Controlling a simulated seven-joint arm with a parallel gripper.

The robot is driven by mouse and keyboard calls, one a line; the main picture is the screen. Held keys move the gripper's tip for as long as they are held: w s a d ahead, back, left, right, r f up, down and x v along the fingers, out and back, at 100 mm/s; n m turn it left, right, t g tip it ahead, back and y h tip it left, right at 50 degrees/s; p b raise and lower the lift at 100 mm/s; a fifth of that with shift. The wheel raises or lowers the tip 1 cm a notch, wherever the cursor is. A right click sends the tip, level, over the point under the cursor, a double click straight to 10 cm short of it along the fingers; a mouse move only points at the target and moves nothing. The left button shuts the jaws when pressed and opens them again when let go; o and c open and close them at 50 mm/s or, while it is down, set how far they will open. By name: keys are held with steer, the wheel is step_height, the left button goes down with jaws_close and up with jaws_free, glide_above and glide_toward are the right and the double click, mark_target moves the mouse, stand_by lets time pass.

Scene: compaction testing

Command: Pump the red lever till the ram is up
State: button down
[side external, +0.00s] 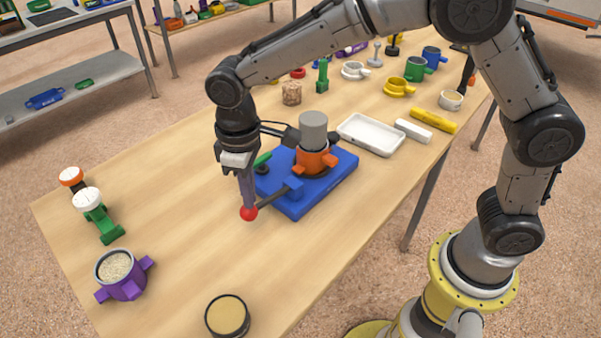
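The lever is a thin dark rod (270,200) with a red ball knob (249,213), running out from a small blue block on the blue press base (325,192). The lever lies low, its knob close above the table. On the base stands an orange collar (315,160) with lugs, and a grey cylinder (313,128) rises out of its top; I cannot tell how far the ram is raised. My gripper (246,202) points down, its fingertips right at the red knob. The fingers overlap from this side, so their gap and grip on the knob cannot be told.
A white tray (371,134) stands behind the press, with a yellow bar (433,121) beyond. A purple mold (122,275), a green tool (103,222) and a round tin (228,316) stand at the near left. The tabletop left of the lever is clear.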

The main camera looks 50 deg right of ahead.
step_height(320, 180, down, 3)
steer(key=shift+a+f, duration=0.15)
steer(key=r, duration=0.6)
steer(key=d+r, duration=0.1)
steer(key=r, duration=0.2)
steer(key=s+d+r+m+t, duration=0.2)
steer(key=s+d+r, duration=0.1)
steer(key=d+r, duration=0.35)
steer(key=s+d+r+m+t, duration=0.1)
steer(key=s+d+r, duration=0.35)
steer(key=d, duration=0.35)
steer(key=s+d+f+m+t, duration=0.1)
steer(key=s+d+f, duration=0.2)
steer(key=s, duration=0.4)
steer(key=s+d+f+m+t, duration=0.1)
steer(key=s+d+f+m, duration=0.1)
steer(key=s, duration=0.5)
steer(key=shift+d+f+t, duration=0.3)
steer(key=shift+d+f, duration=0.2)
steer(key=shift+d, duration=0.05)
